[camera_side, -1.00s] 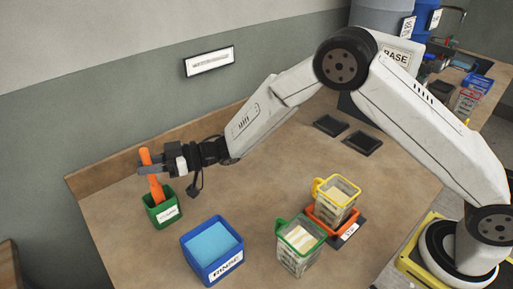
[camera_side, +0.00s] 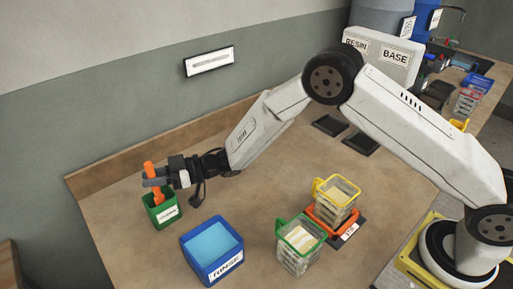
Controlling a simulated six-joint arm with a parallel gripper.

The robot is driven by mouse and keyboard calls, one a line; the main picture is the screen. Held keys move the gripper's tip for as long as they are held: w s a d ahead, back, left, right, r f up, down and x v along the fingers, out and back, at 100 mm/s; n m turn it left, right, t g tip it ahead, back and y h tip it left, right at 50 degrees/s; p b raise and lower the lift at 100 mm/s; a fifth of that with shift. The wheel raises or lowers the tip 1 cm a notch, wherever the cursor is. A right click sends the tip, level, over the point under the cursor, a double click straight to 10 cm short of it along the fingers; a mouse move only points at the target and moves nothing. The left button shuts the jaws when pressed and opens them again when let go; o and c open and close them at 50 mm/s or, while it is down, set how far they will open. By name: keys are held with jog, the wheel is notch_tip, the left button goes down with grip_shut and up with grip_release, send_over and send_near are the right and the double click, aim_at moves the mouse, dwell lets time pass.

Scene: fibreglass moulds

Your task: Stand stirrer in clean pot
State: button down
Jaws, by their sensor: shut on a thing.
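The orange stirrer (camera_side: 158,191) is upright, with its lower end inside the small green pot (camera_side: 163,214) at the left of the bench. The pot has a white label whose words are too small to read. My gripper (camera_side: 156,182) is shut on the stirrer just above the pot's rim. The stirrer's top shows above the fingers. Its lower tip is hidden by the pot's wall, so I cannot tell whether it touches the bottom.
A blue rinse tub (camera_side: 212,268) of blue liquid stands right of the pot. A green-rimmed jug (camera_side: 299,258) and a yellow-rimmed jug (camera_side: 336,199) on an orange-topped scale (camera_side: 345,233) stand further right. Two dark trays (camera_side: 360,143) lie behind. The bench's middle is clear.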

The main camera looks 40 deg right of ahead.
jog(key=shift+c, duration=2.4)
grip_release()
jog(key=shift+d, duration=0.1)
jog(key=v, duration=0.7)
jog(key=shift+s+d, duration=0.2)
jog(key=shift+d, duration=0.05)
jog(key=shift+d, duration=0.1)
